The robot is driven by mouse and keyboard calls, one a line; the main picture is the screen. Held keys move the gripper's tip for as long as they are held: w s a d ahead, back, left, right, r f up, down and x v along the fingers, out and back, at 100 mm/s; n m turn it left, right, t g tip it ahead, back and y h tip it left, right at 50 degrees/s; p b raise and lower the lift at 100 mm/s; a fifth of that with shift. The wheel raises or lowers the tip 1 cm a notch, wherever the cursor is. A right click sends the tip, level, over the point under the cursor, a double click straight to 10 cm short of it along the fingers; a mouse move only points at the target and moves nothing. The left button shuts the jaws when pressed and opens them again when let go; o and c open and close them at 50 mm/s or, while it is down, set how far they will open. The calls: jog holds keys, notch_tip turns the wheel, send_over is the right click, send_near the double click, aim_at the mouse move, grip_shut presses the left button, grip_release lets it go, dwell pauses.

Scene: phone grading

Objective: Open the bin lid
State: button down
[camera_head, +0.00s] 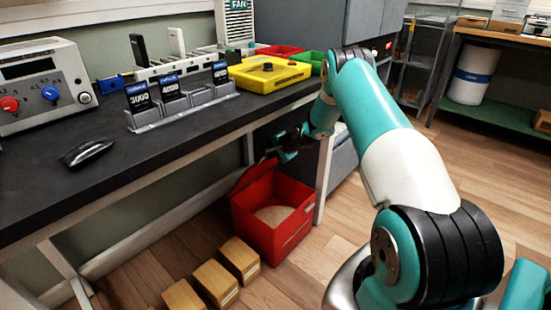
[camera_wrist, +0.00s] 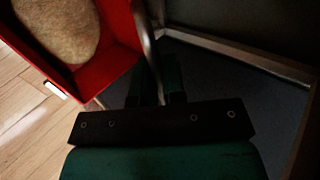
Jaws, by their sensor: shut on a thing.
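The red bin (camera_head: 270,228) stands on the floor beside the workbench. Its red lid (camera_head: 252,174) is raised along the back edge, and the bin's mouth is uncovered. A tan, grainy filling (camera_head: 273,215) shows inside, and it also shows in the wrist view (camera_wrist: 62,25). My gripper (camera_head: 274,157) is at the upper edge of the lid. In the wrist view my gripper (camera_wrist: 157,85) is shut on the lid's thin edge (camera_wrist: 149,50), which runs up between the dark fingers. The exact contact is dark and hard to make out.
The workbench (camera_head: 120,180) overhangs the bin's back left, with its pale leg (camera_head: 322,180) close at the right. Several cardboard boxes (camera_head: 215,281) lie on the floor at the bin's front left. The wooden floor (camera_head: 310,272) right of the bin is clear.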

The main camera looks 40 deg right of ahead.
jog(key=shift+w+r, duration=0.65)
jog(key=shift+w, duration=0.3)
jog(key=c, duration=1.2)
grip_release()
jog(key=shift+a+f, duration=0.1)
jog(key=p+v, duration=0.4)
jog(key=v, duration=1.3)
jog(key=shift+s+a, duration=0.15)
